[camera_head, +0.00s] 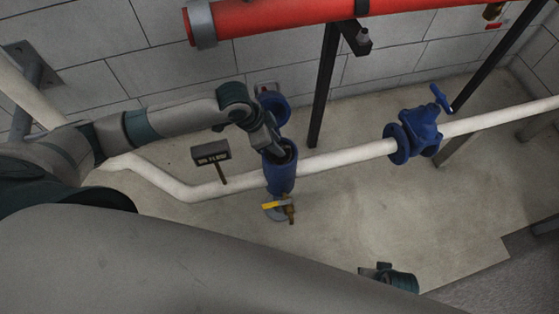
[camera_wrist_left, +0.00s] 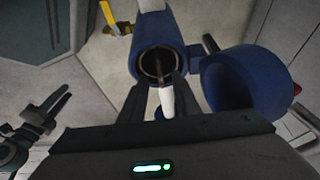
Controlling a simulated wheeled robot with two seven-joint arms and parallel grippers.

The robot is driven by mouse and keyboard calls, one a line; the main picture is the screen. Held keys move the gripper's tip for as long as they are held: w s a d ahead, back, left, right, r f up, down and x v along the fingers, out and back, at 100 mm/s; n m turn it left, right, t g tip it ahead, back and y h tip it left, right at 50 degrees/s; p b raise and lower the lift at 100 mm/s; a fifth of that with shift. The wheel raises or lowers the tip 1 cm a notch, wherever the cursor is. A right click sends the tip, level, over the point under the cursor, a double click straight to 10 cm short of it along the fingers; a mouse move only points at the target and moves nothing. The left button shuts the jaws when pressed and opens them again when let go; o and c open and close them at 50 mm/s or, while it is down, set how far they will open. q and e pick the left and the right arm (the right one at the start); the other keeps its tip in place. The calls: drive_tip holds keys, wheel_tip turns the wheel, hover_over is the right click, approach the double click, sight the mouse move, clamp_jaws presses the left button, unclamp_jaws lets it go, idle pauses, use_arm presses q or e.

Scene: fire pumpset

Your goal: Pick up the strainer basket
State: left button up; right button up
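In the left wrist view the strainer basket (camera_wrist_left: 158,64) shows as a dark round interior with a thin rim, down inside the housing mouth (camera_wrist_left: 139,48). My left gripper (camera_head: 283,152) is at the housing mouth.
The blue lid (camera_head: 272,106) is swung open beside the housing. A yellow-handled drain valve (camera_head: 275,206) sits below. The white pipe (camera_head: 345,158) runs to a blue valve (camera_head: 420,130). A small dark sign (camera_head: 211,153) and a black post (camera_head: 324,85) stand nearby.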

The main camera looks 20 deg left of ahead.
use_arm(q)
drive_tip(key=shift+w+d+f, duration=0.1)
drive_tip(key=shift+d+f, duration=0.1)
drive_tip(key=shift+f, duration=0.45)
clamp_jaws()
idle(0.5)
idle(0.4)
